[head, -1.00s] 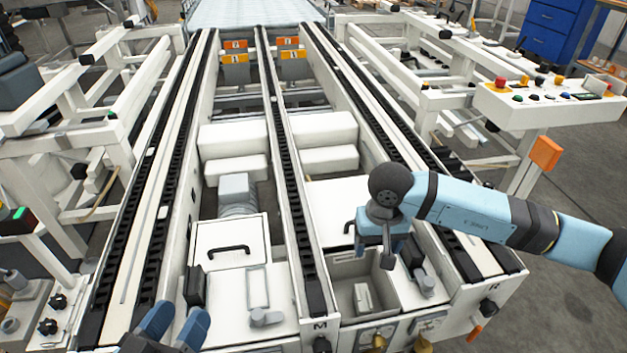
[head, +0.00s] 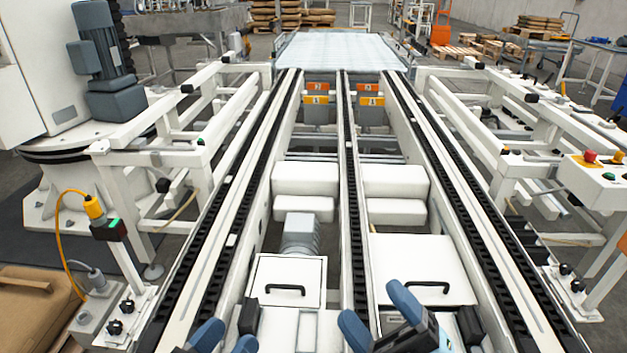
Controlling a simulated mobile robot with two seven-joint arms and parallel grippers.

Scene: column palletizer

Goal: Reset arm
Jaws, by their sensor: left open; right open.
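My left gripper (head: 222,341) shows at the bottom edge, left of centre. Only its two blue fingertips are in view, and they stand apart with nothing between them. My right gripper (head: 380,316) shows at the bottom edge, right of centre. Its two blue fingers are spread and empty, in front of the right white hatch (head: 420,268) of the conveyor. Most of both arms is out of the picture.
The conveyor's black chain rails (head: 352,190) run away to a pale roller bed (head: 340,50). A left white hatch (head: 290,277) lies between rails. White frames flank both sides. A button panel (head: 600,170) stands at right, a yellow-cabled post (head: 95,208) at left.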

